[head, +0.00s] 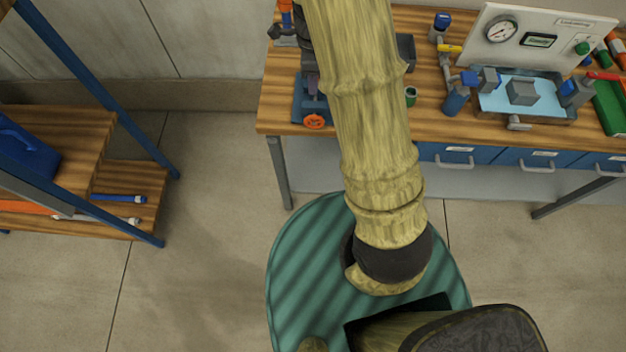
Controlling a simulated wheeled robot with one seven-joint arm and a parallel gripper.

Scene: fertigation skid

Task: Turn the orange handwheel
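A small orange handwheel (314,121) is on the front of a blue device (308,100) near the left front corner of the wooden workbench. It faces the bench's front edge, and its ring and hub show. My wood-textured arm passes just right of it and runs up out of the top of the head view. The arm hides part of the bench right of the device. My gripper is not in view, so I cannot tell where it is relative to the handwheel.
The workbench (440,118) carries a white gauge panel (528,38), a blue tray (520,95) with fittings, and a green cup (411,96). Blue drawers (455,155) hang below. A blue-framed shelf (90,80) stands at left. The floor between shelf and bench is clear.

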